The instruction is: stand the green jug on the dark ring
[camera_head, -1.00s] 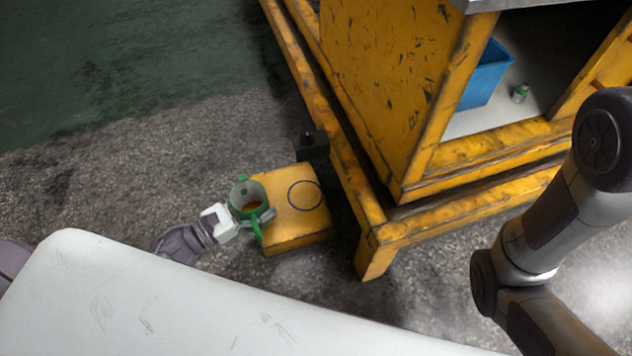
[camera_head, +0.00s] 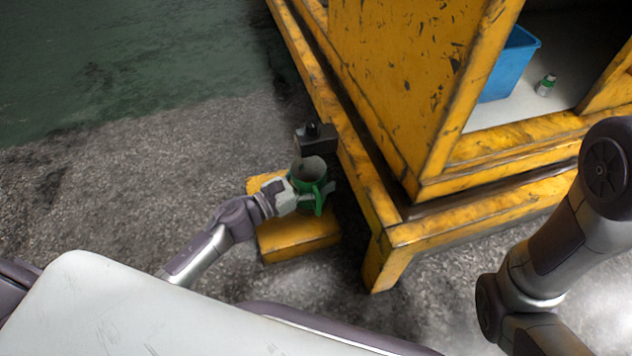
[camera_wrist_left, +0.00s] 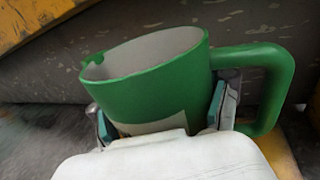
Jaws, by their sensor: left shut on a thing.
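The green jug (camera_head: 318,190) is in my left gripper (camera_head: 306,196), over the right part of the low yellow block (camera_head: 297,240). In the left wrist view the jug (camera_wrist_left: 165,88) is between the two fingers of the left gripper (camera_wrist_left: 166,122), its handle to the right and its open rim up, slightly tilted in the picture. The dark ring is hidden behind the jug and gripper. I cannot tell whether the jug touches the block. My right gripper is out of view; only the right arm shows.
A small black object (camera_head: 315,140) stands just behind the jug. The yellow cabinet frame (camera_head: 382,262) is close on the right. A blue bin (camera_head: 512,65) and a small green-and-white item (camera_head: 546,85) are inside the cabinet. Bare floor lies left of the block.

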